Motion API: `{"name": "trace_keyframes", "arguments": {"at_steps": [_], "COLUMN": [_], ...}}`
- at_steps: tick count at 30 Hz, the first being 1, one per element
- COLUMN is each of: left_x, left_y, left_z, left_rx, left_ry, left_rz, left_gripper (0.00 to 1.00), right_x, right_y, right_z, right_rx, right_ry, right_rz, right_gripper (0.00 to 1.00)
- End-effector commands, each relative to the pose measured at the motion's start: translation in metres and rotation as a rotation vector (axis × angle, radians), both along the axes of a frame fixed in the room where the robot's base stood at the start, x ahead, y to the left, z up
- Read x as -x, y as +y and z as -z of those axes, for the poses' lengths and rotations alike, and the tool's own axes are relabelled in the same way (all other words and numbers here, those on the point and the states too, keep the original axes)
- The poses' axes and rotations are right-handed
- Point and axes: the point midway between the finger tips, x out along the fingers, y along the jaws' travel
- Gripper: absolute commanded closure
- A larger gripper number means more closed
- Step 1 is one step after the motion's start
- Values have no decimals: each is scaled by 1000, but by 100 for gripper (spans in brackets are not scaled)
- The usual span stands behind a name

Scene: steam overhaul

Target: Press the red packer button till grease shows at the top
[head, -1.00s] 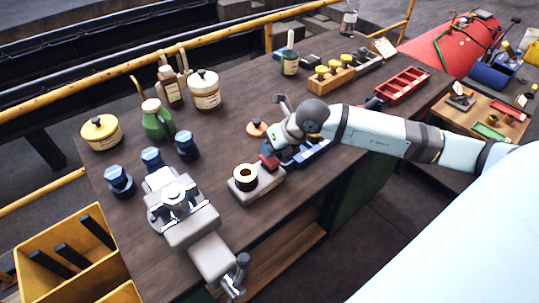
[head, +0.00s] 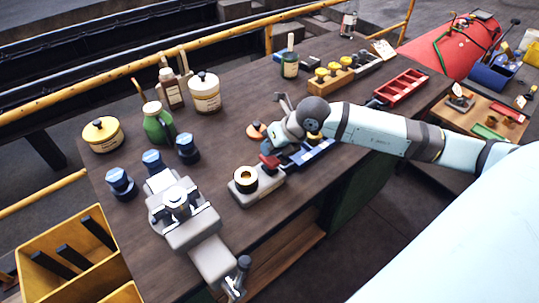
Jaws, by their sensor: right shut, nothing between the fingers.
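The packer is a grey block (head: 262,190) on the bench with a dark round cup (head: 245,178) that has a pale yellow ring at its top. The red button (head: 269,161) sits at the block's far right end. My right gripper (head: 272,151) is shut and empty, pointing down right at the red button. Its tips are partly hidden, so I cannot tell whether they touch or press the button. The inside of the ring looks dark; grease there is too small to tell. My left gripper is not in view.
A grey vise (head: 188,222) stands left of the packer, with blue-capped jars (head: 120,182) behind it. A blue tray (head: 312,153) lies under my right forearm. A green can (head: 157,125) and a cream tub (head: 205,92) stand farther back. A red tray (head: 402,87) is at right.

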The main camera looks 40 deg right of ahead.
Motion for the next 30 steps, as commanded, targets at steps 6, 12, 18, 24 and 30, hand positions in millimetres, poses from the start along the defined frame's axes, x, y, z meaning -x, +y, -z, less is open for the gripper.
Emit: {"name": "trace_keyframes", "arguments": {"at_steps": [6, 12, 18, 24, 30], "left_x": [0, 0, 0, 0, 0], "left_y": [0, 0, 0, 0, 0], "left_z": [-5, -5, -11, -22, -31], "left_rx": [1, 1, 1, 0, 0], "left_ry": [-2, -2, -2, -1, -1], "left_rz": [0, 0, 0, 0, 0], "left_gripper": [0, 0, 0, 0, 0], "right_x": [-1, -1, -1, -1, -1], "right_y": [0, 0, 0, -1, 0], "right_z": [-8, -8, -18, -38, -56], "right_rx": [0, -1, -1, 1, 0], "right_ry": [-2, -3, -5, -5, -5], "right_rz": [1, 0, 1, 1, 0], "right_gripper": [100, 100, 100, 100, 100]}}
